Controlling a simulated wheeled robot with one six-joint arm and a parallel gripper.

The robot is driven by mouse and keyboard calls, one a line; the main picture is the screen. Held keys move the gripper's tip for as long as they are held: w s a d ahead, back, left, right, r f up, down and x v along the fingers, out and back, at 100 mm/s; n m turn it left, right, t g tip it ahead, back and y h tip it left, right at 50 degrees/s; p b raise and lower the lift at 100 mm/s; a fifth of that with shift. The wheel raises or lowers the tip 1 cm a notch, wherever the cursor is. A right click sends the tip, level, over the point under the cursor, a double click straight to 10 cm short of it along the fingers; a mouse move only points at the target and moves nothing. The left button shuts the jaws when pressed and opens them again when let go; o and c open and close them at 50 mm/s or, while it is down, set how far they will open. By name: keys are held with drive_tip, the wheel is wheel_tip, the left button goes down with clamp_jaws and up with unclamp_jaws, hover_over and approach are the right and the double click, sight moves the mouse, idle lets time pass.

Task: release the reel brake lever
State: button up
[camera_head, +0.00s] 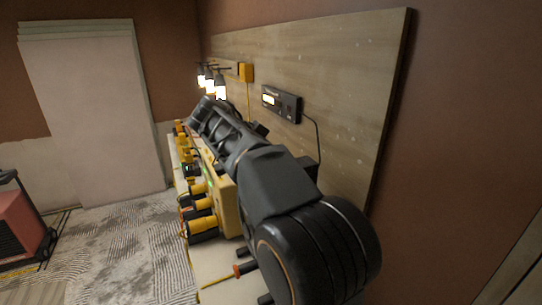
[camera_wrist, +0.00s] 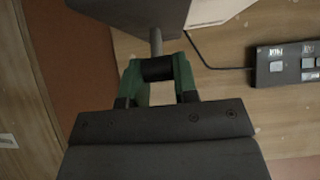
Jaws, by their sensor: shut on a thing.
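The lever (camera_wrist: 156,42) shows in the wrist view as a thin metal rod with a black cylindrical grip. The rod runs from a dark housing (camera_wrist: 140,12) at the top edge down to the grip. My gripper (camera_wrist: 157,70) has green fingers, one on each side of the black grip, and is shut on it. In the head view my arm hides the gripper and the lever. A dark box (camera_head: 308,168) shows partly behind my arm, low on the wooden panel.
A wooden panel (camera_head: 345,75) on the wall carries a black device (camera_head: 282,103) with a lit display and a cable. Yellow and black tools (camera_head: 202,222) and a screwdriver (camera_head: 235,270) lie on the bench beside my arm. Lit lamps (camera_head: 210,82) hang behind.

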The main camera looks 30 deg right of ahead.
drive_tip(key=o, duration=0.9)
drive_tip(key=shift+a+r, duration=0.1)
drive_tip(key=p+v, duration=0.1)
drive_tip(key=v, duration=1.2)
drive_tip(key=shift+a+r, duration=0.2)
